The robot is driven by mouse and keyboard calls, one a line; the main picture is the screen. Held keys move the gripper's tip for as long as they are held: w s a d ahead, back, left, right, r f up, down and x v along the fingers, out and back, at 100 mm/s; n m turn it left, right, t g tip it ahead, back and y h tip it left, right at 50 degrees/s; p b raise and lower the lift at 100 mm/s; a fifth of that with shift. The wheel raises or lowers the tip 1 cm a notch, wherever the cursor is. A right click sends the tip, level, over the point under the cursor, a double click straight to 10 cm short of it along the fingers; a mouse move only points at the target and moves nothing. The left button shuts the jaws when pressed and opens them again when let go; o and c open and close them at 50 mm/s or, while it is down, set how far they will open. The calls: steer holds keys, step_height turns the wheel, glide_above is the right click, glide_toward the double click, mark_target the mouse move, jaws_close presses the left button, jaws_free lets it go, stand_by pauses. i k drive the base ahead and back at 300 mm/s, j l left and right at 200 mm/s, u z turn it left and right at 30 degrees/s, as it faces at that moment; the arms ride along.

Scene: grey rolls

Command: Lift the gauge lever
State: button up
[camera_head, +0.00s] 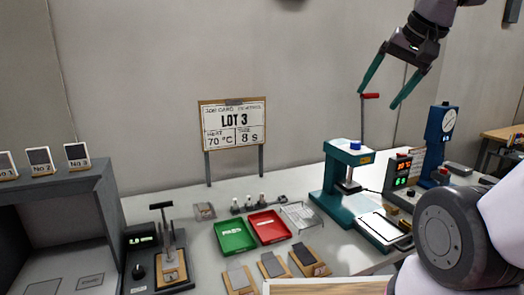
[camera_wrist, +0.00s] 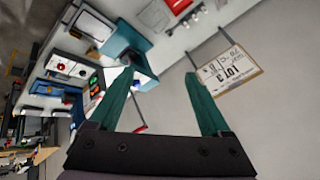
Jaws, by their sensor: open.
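My gripper (camera_head: 378,101) is high at the upper right of the head view, with its two green fingers spread and nothing between them. It also shows in the wrist view (camera_wrist: 159,73). At the lower left of the bench stands a device with a green readout (camera_head: 142,240), an upright black T-shaped handle (camera_head: 160,206) and a tan card piece on its base. A teal press (camera_head: 345,172) has an upright lever with a red grip (camera_head: 370,96), which appears close to the fingertips in the picture. I cannot tell for certain which of these is the gauge lever.
A green tray (camera_head: 235,236) and a red tray (camera_head: 267,227) lie mid-bench, with several tan card pieces in front. A LOT 3 sign (camera_head: 233,126) stands behind. A blue dial stand (camera_head: 440,135) is at right, and a grey cabinet (camera_head: 70,205) at left.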

mark_target(169, 258)
steer(key=k+u, duration=0.15)
steer(key=u, duration=1.1)
